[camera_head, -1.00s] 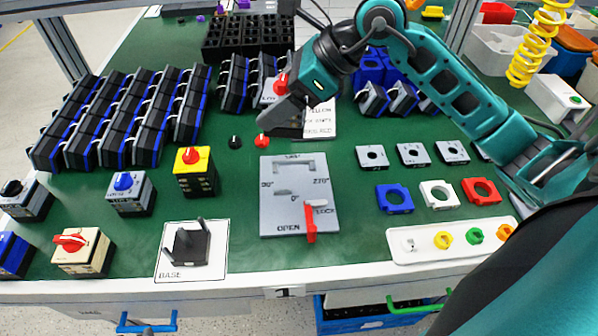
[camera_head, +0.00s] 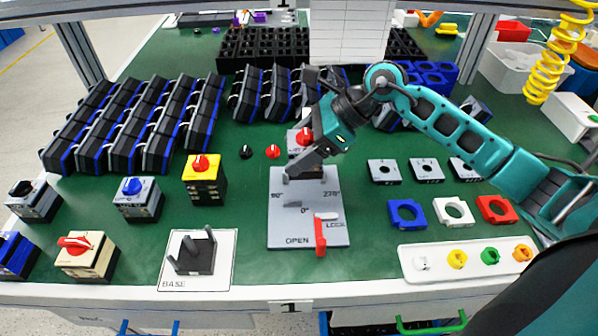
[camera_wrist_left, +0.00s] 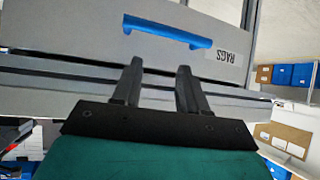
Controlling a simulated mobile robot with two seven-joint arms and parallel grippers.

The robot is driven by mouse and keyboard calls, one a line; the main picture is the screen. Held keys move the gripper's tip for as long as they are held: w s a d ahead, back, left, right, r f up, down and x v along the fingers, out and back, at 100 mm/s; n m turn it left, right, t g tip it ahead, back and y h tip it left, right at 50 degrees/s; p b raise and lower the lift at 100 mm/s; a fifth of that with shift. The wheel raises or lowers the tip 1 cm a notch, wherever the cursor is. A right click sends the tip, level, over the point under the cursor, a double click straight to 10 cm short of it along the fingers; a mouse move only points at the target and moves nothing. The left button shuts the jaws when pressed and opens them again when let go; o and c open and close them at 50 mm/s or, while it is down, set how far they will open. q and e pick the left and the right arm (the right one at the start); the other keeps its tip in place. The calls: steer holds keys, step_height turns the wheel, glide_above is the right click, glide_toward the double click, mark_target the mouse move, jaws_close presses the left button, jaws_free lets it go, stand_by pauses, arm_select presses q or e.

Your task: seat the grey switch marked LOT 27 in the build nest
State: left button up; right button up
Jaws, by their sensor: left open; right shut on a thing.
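A grey switch with a red knob (camera_head: 305,136) is in my right gripper (camera_head: 304,170), over the back part of the build nest. Its lettering is not readable now, and the fingers and arm hide part of its body. I cannot tell whether it touches the nest. The build nest is a grey plate (camera_head: 283,228) marked 90°, 270°, 0, OPEN and LOCK. Its red lever (camera_head: 320,236) stands at the front right and points to the front. My left gripper shows only in the left wrist view (camera_wrist_left: 155,78); it is open and empty, facing a drawer with a blue handle (camera_wrist_left: 168,30).
Left of the nest is a black pronged part (camera_head: 194,256) on a white BASE card. Switches with yellow (camera_head: 205,188), grey (camera_head: 138,205) and cream (camera_head: 88,262) bodies stand further left. Loose red (camera_head: 273,151) and black (camera_head: 246,151) knobs lie nearby. Coloured rings and a white tray (camera_head: 470,272) are at right.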

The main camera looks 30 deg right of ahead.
steer(key=shift+f, duration=3.05)
steer(key=shift+f+b, duration=0.1)
steer(key=shift+b, duration=0.2)
steer(key=o, duration=1.2)
steer(key=shift+r, duration=0.2)
steer(key=v, duration=1.1)
steer(key=shift+d+r, duration=0.2)
steer(key=shift+d, duration=0.15)
steer(key=shift+s, duration=0.1)
